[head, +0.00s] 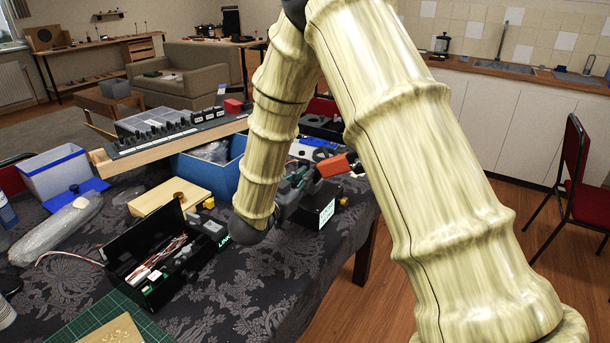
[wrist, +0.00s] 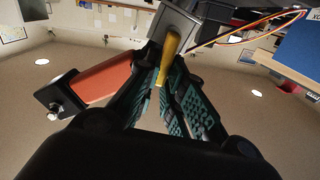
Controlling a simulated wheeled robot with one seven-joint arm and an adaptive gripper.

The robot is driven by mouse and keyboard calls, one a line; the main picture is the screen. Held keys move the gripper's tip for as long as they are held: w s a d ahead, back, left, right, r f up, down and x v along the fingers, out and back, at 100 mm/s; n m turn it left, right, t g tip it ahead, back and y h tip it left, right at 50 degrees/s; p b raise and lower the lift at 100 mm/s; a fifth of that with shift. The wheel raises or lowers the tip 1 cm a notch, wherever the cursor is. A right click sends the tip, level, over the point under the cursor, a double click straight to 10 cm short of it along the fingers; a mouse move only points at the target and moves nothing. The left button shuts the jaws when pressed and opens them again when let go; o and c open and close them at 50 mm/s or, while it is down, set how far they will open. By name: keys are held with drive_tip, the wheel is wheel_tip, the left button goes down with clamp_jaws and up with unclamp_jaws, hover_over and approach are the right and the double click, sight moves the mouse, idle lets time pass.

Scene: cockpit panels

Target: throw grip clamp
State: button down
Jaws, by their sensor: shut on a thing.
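My gripper (head: 296,190) is over the right part of the cloth-covered table, partly behind my arm in the head view. In the wrist view its dark, teal-padded fingers (wrist: 170,92) close around a narrow yellow piece (wrist: 170,58), which sticks out from a grey block (wrist: 175,24). An orange bar (wrist: 103,82) with a metal bolt lies beside the left finger. An orange part also shows right of my gripper in the head view (head: 337,164). I cannot tell which of these parts form the grip clamp. A black box with a lit label (head: 327,213) is just below.
An open black box with wires (head: 150,250) stands left of my gripper. Behind are a blue bin (head: 212,178) and a long switch panel (head: 160,148). A blue-white bin (head: 55,172) is at left. The front cloth (head: 250,300) is mostly clear.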

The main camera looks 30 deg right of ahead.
drive_tip(key=n+p, duration=0.2)
drive_tip(key=p, duration=0.1)
drive_tip(key=w+n+p, duration=0.1)
drive_tip(key=shift+w+a+r+n, duration=0.1)
drive_tip(key=shift+a+r+n, duration=0.2)
drive_tip(key=shift+a, duration=0.1)
drive_tip(key=n+p, duration=0.1)
drive_tip(key=w+n+p, duration=0.1)
drive_tip(key=n+p, duration=0.1)
drive_tip(key=a+f+n+p, duration=0.1)
drive_tip(key=n+p, duration=0.1)
drive_tip(key=shift+w, duration=0.3)
drive_tip(key=n+p, duration=0.1)
drive_tip(key=n, duration=0.1)
drive_tip(key=f+n+p, duration=0.1)
drive_tip(key=shift+w+a+f+n, duration=0.15)
drive_tip(key=shift+w+a+n, duration=0.05)
drive_tip(key=shift+w+n, duration=0.2)
drive_tip(key=shift+w+a+f+n+p, duration=0.1)
drive_tip(key=shift+f+n+p, duration=0.2)
drive_tip(key=shift+n, duration=0.35)
drive_tip(key=shift+w+d+f+n+p, duration=0.15)
drive_tip(key=shift+n+p, duration=0.1)
drive_tip(key=shift+n, duration=0.35)
drive_tip(key=shift+a+f+n+p, duration=0.15)
drive_tip(key=shift+f+n+p, duration=0.15)
drive_tip(key=shift+n, duration=0.35)
drive_tip(key=c, duration=1.5)
unclamp_jaws()
